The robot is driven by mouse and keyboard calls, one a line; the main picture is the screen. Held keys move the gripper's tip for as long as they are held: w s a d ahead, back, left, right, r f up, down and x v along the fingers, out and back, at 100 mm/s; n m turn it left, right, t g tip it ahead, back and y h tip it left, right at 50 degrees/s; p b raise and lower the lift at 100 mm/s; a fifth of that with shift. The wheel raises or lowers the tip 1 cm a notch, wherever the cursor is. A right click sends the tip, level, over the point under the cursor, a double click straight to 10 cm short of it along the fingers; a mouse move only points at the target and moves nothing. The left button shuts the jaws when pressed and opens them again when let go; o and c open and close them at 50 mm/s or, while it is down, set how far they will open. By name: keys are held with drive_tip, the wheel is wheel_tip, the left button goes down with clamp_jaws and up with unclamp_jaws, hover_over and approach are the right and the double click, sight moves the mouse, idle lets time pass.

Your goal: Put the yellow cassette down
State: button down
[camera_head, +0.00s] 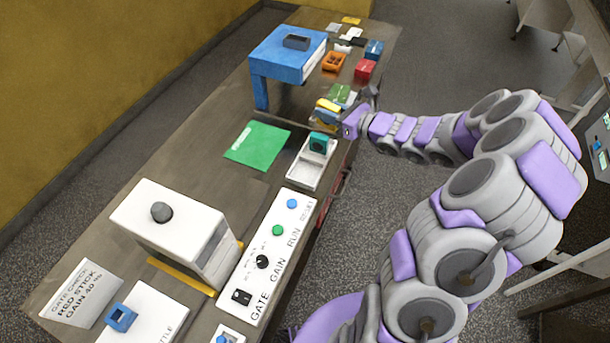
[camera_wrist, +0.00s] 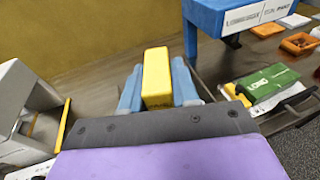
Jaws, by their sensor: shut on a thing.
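The yellow cassette (camera_head: 328,104) is in my gripper (camera_head: 325,113), above the far half of the bench. In the wrist view the yellow cassette (camera_wrist: 157,78) stands out between the two blue fingers of my gripper (camera_wrist: 157,90). The fingers are shut on its sides. The cassette's lower end is hidden behind the wrist's grey edge. Whether it touches anything below cannot be told.
A green sheet (camera_head: 246,145) lies left of my gripper. A white tray (camera_head: 303,177) with a teal block (camera_head: 319,142) is nearer. A blue stand (camera_head: 276,66) rises beyond. A green block marked LONG (camera_wrist: 268,84) sits right. A white machine (camera_head: 165,227) and control panel (camera_head: 270,255) are nearer.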

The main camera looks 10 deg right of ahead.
drive_tip(key=s+d+f+n+g+y, duration=0.2)
drive_tip(key=s+d+f, duration=0.3)
drive_tip(key=f, duration=0.4)
drive_tip(key=n+y+b, duration=0.1)
drive_tip(key=b, duration=0.3)
hover_over(307, 174)
drive_tip(key=s, duration=0.1)
drive_tip(key=shift+g, duration=0.4)
wheel_tip(307, 174, down, 7)
drive_tip(key=shift+d+f, duration=0.15)
drive_tip(key=shift+w, duration=0.4)
drive_tip(key=f, duration=0.2)
drive_tip(key=f+b, duration=0.1)
drive_tip(key=shift+w+a+f, duration=0.15)
drive_tip(key=shift+a+f, duration=0.15)
drive_tip(key=shift+r, duration=0.1)
drive_tip(key=c, duration=1.3)
unclamp_jaws()
drive_tip(key=shift+f, duration=0.2)
drive_tip(key=o, duration=0.5)
drive_tip(key=shift+d, duration=0.1)
drive_tip(key=shift+c, duration=0.2)
